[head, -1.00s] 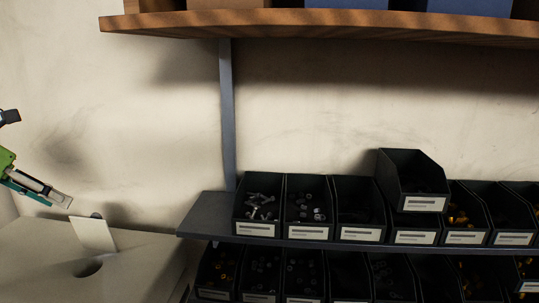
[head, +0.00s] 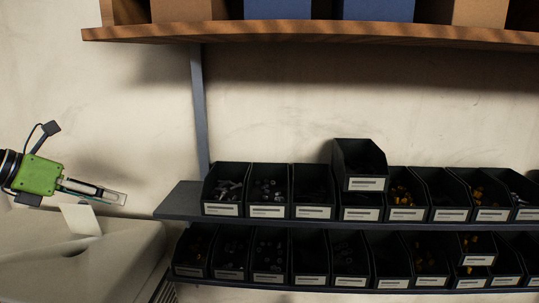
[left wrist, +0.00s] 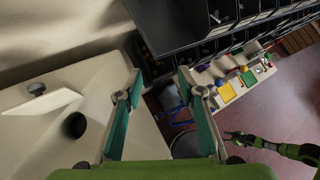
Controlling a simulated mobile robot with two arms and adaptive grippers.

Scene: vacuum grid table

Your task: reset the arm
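My left gripper (head: 112,197) comes in from the left in the head view, with a green body and its fingers pointing right. It is above the pale top near the wall. In the left wrist view its two teal-padded fingers (left wrist: 160,80) stand wide apart with nothing between them. A green arm, apparently my right one, shows at the lower right of that view, with its dark gripper end (left wrist: 236,138) small. Whether that one is open cannot be made out.
A pale top (head: 110,260) with a round hole and a tilted white plate (head: 80,219) lies below my left gripper. Shelves with black bins (head: 268,190) of small hardware stand to the right. A white table (left wrist: 232,85) holds coloured parts. Open floor shows beside it.

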